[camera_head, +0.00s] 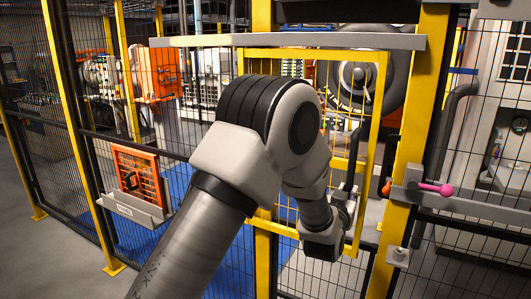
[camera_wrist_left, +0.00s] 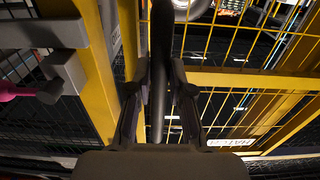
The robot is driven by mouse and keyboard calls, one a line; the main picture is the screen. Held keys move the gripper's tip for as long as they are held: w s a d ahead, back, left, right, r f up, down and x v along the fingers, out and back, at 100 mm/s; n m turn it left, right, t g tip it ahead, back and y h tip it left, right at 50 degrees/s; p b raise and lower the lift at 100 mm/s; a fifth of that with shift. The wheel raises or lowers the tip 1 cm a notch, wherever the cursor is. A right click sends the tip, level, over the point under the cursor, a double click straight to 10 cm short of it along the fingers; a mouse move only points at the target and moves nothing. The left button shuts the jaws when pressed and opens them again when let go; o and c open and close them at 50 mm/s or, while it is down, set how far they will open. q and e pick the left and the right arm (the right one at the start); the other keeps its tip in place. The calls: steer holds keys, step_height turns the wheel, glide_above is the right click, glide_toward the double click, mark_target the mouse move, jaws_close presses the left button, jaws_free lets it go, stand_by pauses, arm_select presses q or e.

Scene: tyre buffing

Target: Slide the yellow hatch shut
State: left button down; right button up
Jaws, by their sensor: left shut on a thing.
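The yellow hatch (camera_head: 379,110) is a mesh-filled frame hanging below a grey top rail (camera_head: 200,41) in the fence. Its right edge stands a little apart from the yellow post (camera_head: 415,120) on the right, leaving a narrow gap. My left gripper (camera_head: 346,205) is at the hatch's lower right, partly hidden by my arm. In the left wrist view, my gripper's two fingers (camera_wrist_left: 160,105) are shut on the hatch's black upright handle (camera_wrist_left: 161,40). My arm hides much of the hatch's left and middle. My right gripper is not in view.
A latch with a pink knob (camera_head: 446,190) sits on a grey bracket at the right post. A large tyre (camera_head: 395,75) is behind the fence. An orange mesh piece (camera_head: 137,174) rests in a grey holder (camera_head: 130,210) on the left fence. Grey floor is clear at lower left.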

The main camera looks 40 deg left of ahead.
arm_select(q)
steer(key=w+d, duration=0.1)
steer(key=d, duration=0.5)
steer(key=shift+w+d, duration=0.3)
steer(key=shift+d, duration=0.05)
steer(key=c, duration=1)
jaws_free()
steer(key=shift+d+r, duration=0.1)
steer(key=shift+d, duration=0.1)
steer(key=shift+c, duration=0.2)
